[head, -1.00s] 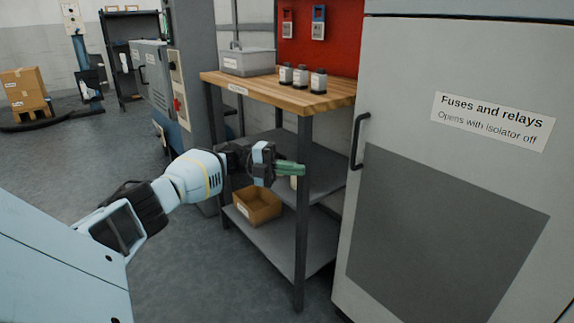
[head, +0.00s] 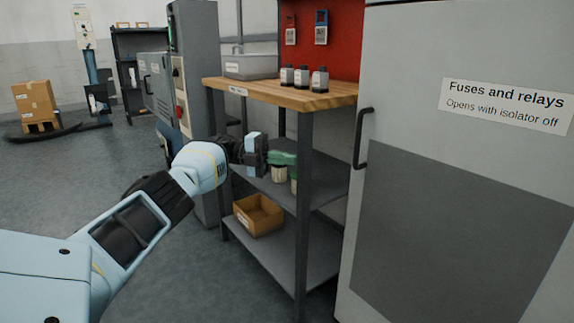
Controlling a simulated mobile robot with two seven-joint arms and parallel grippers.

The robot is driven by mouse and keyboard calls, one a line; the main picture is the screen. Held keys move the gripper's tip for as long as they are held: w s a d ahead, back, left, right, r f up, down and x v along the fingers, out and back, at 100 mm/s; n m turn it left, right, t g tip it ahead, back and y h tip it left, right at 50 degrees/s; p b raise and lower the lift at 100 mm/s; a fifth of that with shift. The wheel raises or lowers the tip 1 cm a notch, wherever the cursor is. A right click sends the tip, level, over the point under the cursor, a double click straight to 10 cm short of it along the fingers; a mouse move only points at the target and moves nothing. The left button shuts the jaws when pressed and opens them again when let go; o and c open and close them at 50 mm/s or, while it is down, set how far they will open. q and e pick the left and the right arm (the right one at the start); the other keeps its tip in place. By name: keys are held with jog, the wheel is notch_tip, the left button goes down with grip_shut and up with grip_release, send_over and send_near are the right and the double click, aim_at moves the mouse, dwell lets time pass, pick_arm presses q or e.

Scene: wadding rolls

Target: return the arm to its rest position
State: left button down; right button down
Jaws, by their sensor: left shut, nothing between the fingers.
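My left arm (head: 155,210) comes in from the lower left and reaches toward the bench. Two small pale containers (head: 279,173) show just below and behind the fingers, on the middle shelf; they are partly hidden. My right gripper is not in view.
The workbench (head: 330,95) carries several dark-and-white jars (head: 302,77) and a grey bin (head: 250,65). An open cardboard box (head: 258,215) sits on the lower shelf. A grey cabinet labelled "Fuses and relays" (head: 470,50) stands shut at right.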

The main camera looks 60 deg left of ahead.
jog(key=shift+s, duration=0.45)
